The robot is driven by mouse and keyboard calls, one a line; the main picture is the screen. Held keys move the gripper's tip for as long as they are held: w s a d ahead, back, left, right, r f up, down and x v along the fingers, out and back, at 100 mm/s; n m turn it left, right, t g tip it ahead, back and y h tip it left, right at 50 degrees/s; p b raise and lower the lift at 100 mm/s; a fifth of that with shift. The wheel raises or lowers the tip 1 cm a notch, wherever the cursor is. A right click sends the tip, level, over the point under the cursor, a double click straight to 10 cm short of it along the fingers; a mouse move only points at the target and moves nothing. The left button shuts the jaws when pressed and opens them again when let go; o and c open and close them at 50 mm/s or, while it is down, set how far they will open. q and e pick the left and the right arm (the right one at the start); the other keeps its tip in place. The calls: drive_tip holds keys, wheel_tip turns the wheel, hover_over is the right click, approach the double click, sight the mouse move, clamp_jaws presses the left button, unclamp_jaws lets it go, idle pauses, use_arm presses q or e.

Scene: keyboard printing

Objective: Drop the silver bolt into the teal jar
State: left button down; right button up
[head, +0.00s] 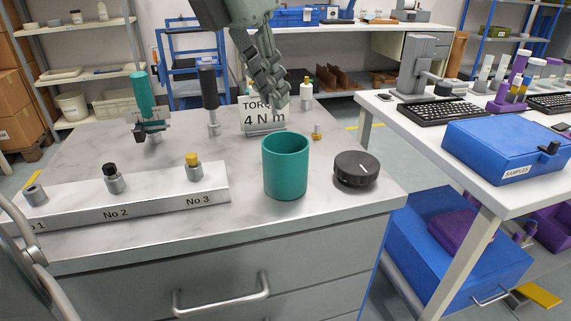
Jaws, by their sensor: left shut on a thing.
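The teal jar (285,167) stands upright and open-topped near the front right of the marble-topped bench. My left gripper (279,98) points down above and behind the jar, with its tips higher in the picture than the jar's rim. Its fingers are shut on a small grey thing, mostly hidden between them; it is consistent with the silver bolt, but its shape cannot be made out. In the labelled rack, the No 1 holder (35,194) shows an open grey top with no bolt standing in it. My right gripper is not in view.
The rack (150,200) also holds a black-topped piece (112,178) and a brass-topped piece (193,167). A black knob (356,169) sits right of the jar. A torque sign (262,115), a small brass piece (317,132) and upright tools (209,97) stand behind.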

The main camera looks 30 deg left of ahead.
use_arm(q)
drive_tip(key=c, duration=1.5)
unclamp_jaws()
drive_tip(key=shift+o, duration=0.2)
drive_tip(key=v, duration=1.2)
